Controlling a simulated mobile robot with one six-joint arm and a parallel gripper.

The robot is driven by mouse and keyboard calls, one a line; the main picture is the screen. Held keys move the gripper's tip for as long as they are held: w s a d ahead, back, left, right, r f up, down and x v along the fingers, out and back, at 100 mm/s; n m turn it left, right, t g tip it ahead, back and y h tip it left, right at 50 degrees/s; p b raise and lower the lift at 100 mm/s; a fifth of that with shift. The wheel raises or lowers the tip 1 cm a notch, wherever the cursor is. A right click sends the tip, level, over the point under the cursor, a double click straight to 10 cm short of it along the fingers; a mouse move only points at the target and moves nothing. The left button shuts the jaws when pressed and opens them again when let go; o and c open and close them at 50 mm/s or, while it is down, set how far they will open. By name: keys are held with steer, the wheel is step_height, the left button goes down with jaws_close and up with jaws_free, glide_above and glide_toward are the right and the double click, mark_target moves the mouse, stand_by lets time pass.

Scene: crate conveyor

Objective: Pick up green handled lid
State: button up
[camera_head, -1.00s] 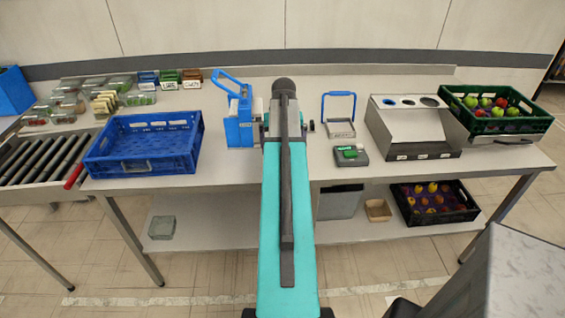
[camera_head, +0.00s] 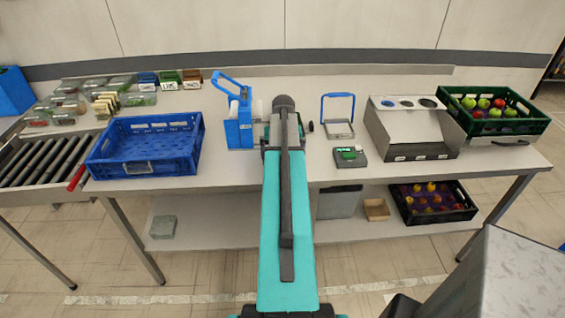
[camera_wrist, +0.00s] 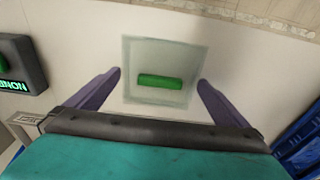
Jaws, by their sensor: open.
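The lid (camera_wrist: 172,58) is a square, translucent pale plate with a green bar handle (camera_wrist: 160,81) across it. In the wrist view it lies flat on the white table, between and beyond my open fingers. My gripper (camera_wrist: 160,77) is open and empty, with one purple finger on each side of the handle. I cannot tell the height of the fingertips above the lid. In the head view my arm covers this spot, so neither lid nor fingers show there.
A dark device with a green display (camera_wrist: 20,65) is left of the lid in the wrist view. In the head view a blue crate (camera_head: 145,165) and blue dispenser (camera_head: 239,125) stand left of my arm; a metal box (camera_head: 410,150) and green fruit crate (camera_head: 500,128) stand right.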

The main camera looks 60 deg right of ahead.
steer(key=shift+f, duration=0.2)
steer(key=shift+c, duration=0.4)
steer(key=c, duration=0.6)
steer(key=shift+o, duration=0.2)
steer(key=shift+r, duration=0.2)
steer(key=shift+r+b, duration=1)
steer(key=shift+r, duration=0.6)
steer(key=s+a+r+b, duration=0.1)
steer(key=s+a+b, duration=0.5)
steer(key=s+a, duration=0.4)
steer(key=shift+s+a+r, duration=0.25)
steer(key=shift+s+a, duration=0.05)
steer(key=shift+s, duration=0.65)
